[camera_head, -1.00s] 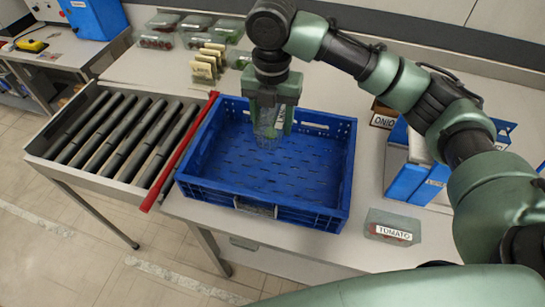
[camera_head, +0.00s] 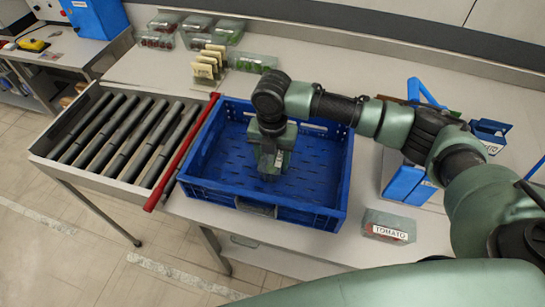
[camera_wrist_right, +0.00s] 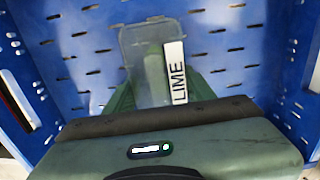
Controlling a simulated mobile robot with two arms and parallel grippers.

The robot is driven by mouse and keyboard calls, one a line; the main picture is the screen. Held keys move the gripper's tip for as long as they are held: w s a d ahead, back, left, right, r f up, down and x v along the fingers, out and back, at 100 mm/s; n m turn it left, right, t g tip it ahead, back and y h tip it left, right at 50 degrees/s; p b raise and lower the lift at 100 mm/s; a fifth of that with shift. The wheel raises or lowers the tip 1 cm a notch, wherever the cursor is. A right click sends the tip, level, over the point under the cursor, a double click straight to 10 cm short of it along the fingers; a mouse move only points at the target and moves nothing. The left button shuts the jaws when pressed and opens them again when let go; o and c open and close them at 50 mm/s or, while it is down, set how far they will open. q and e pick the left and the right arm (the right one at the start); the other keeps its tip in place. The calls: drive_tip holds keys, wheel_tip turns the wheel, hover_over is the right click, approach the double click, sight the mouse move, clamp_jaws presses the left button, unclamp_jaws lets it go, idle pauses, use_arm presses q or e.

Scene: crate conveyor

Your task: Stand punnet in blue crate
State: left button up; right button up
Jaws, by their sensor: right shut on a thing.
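The blue crate (camera_head: 312,212) stands on the table, open at the top and empty apart from what I hold. My right gripper (camera_head: 269,172) points down inside the crate, near its middle, below the rim level. It is shut on a clear punnet (camera_wrist_right: 143,55) with a white LIME label (camera_wrist_right: 176,73), seen between the green fingers in the right wrist view. The gripper mostly hides the punnet in the head view. I cannot tell whether its base touches the slotted crate floor. My left gripper is not in view.
A roller conveyor (camera_head: 118,130) with a red bar (camera_head: 183,153) lies left of the crate. A TOMATO punnet (camera_head: 389,227) sits at the right front. Several filled punnets (camera_head: 228,30) and cream cards (camera_head: 207,65) stand behind. Blue-and-white boxes (camera_head: 405,183) stand right.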

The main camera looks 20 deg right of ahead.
drive_tip(key=shift+f, duration=0.1)
drive_tip(key=o, duration=1.3)
drive_tip(key=shift+o, duration=0.2)
wheel_tip(320, 180, up, 11)
drive_tip(key=shift+f+b, duration=0.1)
drive_tip(key=shift+b, duration=1.15)
drive_tip(key=shift+r, duration=0.75)
